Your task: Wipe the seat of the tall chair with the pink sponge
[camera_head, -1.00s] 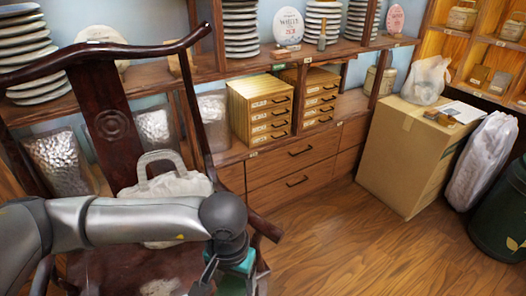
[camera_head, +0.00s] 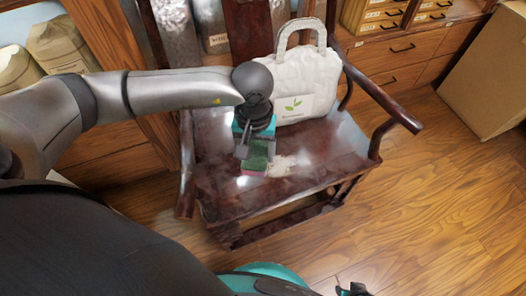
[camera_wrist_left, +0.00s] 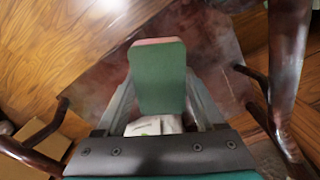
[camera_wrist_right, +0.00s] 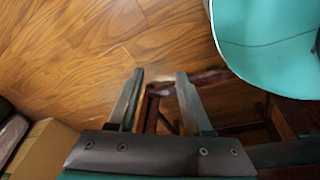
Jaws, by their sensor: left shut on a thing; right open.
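The tall chair is dark red-brown wood with a high back and curved arms. Its seat (camera_head: 225,178) is glossy, with a pale whitish smear (camera_head: 284,165) right of the sponge. My left gripper (camera_head: 249,147) is over the seat, shut on the sponge (camera_head: 257,157), which has a green side and a pink side. The sponge is between the fingers in the left wrist view (camera_wrist_left: 158,80); whether it touches the seat I cannot tell. My right gripper (camera_wrist_right: 158,100) is open and empty over the floor, with chair parts beyond it. In the head view its tip shows at the bottom edge (camera_head: 352,290).
A white cloth bag (camera_head: 303,85) with a leaf label stands on the back of the seat, beside my left gripper. The chair's right arm (camera_head: 385,100) sticks out forward. A cardboard box (camera_head: 490,75) stands at the far right. The wooden floor (camera_head: 420,200) right of the chair is clear.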

